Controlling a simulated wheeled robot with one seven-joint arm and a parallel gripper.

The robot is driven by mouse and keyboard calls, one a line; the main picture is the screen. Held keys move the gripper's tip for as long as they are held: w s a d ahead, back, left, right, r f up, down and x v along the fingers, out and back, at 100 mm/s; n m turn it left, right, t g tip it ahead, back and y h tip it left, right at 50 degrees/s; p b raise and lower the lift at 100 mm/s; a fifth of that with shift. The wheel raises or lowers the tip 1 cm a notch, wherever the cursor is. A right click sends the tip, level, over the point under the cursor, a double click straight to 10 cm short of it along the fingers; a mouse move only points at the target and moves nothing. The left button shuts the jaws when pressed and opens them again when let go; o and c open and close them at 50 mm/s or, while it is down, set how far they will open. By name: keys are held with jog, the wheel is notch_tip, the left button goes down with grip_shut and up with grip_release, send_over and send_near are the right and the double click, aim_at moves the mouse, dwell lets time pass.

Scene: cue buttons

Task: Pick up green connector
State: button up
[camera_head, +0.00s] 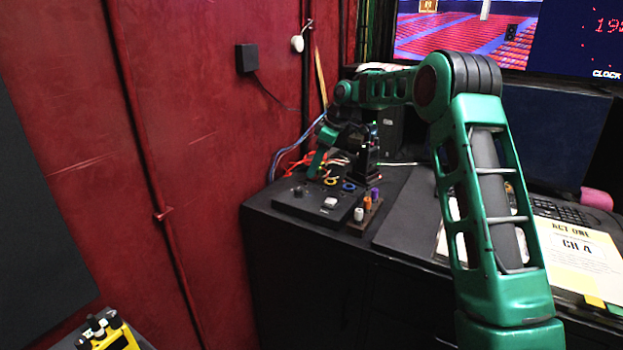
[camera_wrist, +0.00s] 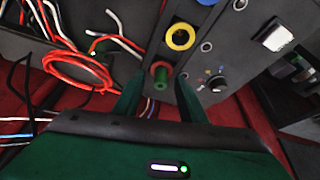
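The green connector (camera_wrist: 162,82) stands in a red-ringed socket (camera_wrist: 160,67) at the end of the dark panel in the wrist view. My gripper (camera_wrist: 160,98) is open, with one green finger on each side of the connector and a visible gap on both sides. Whether the fingertips reach down past the connector's top I cannot tell. In the head view my gripper (camera_head: 316,168) points down at the far left end of the panel (camera_head: 305,207), and I cannot make out the green connector there.
A yellow ring (camera_wrist: 180,37) and a blue ring lie along the panel beside the connector, with a knob (camera_wrist: 216,83) near them. Red and white wires (camera_wrist: 80,70) lie left of the fingers. White, orange and purple pieces (camera_head: 367,203) stand on a small rack by the panel.

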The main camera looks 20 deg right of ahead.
jog(key=shift+c, duration=0.7)
grip_shut()
jog(key=shift+r, duration=0.6)
jog(key=r, duration=0.3)
jog(key=shift+s+a+r, duration=0.1)
jog(key=shift+a+r, duration=0.1)
jog(key=shift+a, duration=0.05)
jog(key=s+a+r, duration=0.5)
jog(key=a+r, duration=0.1)
jog(key=a, duration=0.3)
jog(key=shift+s+a+r, duration=0.2)
jog(key=shift+s+a, duration=0.1)
